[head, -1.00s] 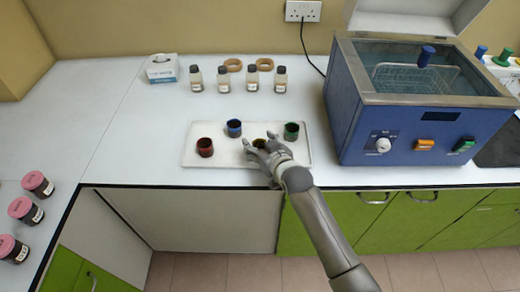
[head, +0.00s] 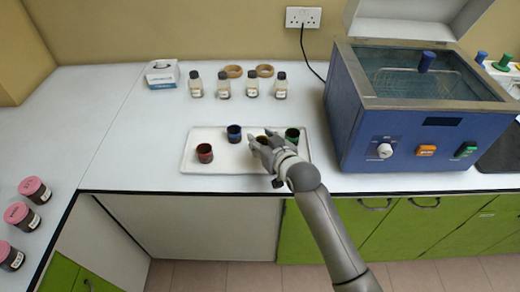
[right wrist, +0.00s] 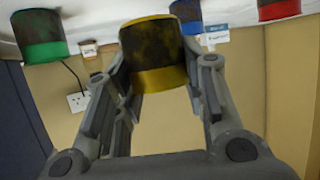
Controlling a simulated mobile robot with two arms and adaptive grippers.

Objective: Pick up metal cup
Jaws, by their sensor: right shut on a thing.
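Small metal cups with coloured bands stand on a white tray (head: 225,168): a red one (head: 205,153) at the left, a blue one (head: 234,133) behind it and a green one (head: 292,136) at the right. My right gripper (head: 262,142) is at the tray between the blue and green cups. In the right wrist view, its fingers are shut around a yellow-banded metal cup (right wrist: 155,55). In the head view the fingers mostly hide this cup. I cannot tell whether it is clear of the tray. My left gripper is not in view.
A blue water bath (head: 420,110) stands close at the right. Several small bottles (head: 223,85) and two rings (head: 232,71) are behind the tray. Pink-lidded jars (head: 36,190) stand at the far left. The counter left of the tray is clear.

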